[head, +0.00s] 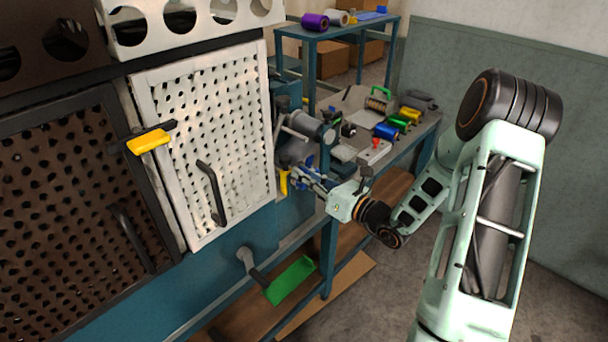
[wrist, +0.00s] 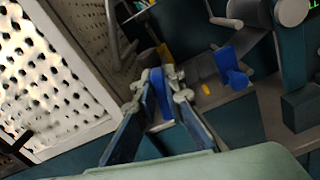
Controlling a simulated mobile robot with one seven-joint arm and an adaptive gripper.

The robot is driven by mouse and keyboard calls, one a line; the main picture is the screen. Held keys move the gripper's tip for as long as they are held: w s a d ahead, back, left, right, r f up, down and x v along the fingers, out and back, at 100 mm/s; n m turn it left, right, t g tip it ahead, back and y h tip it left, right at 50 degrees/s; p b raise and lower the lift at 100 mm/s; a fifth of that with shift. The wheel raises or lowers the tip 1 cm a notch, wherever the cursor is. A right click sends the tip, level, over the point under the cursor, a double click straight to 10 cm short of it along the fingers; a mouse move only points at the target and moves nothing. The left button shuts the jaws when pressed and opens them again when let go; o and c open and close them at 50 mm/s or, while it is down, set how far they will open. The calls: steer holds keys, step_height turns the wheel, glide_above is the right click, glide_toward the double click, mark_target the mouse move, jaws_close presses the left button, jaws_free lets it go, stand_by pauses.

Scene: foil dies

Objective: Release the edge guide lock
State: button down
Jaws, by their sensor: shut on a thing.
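My gripper (head: 302,178) reaches in from the right to the machine behind the white perforated door. In the wrist view my gripper (wrist: 157,88) has its fingertips closed around a small upright blue lever (wrist: 156,79), which looks like the edge guide lock. The fingers hide part of it, and its exact angle cannot be told. A second blue part (wrist: 229,66) stands apart to the right, with a small yellow piece (wrist: 208,88) beside it. A yellow part (head: 283,182) hangs just left of my gripper in the head view.
The white perforated door (head: 235,130) with a dark handle stands to the left. A grey cylinder (head: 305,138) is just above my gripper. A bench (head: 350,150) with coloured rolls and a red-button box is behind.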

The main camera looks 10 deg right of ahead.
steer(key=shift+s+a+f+n+b, duration=0.15)
steer(key=shift+f+n+b, duration=0.05)
steer(key=shift+n+b, duration=0.55)
steer(key=shift+s+a+r+n+b, duration=0.1)
steer(key=shift+a+r+n+b, duration=0.1)
steer(key=shift+n+b, duration=0.35)
steer(key=c, duration=2)
jaws_free()
steer(key=v, duration=1.2)
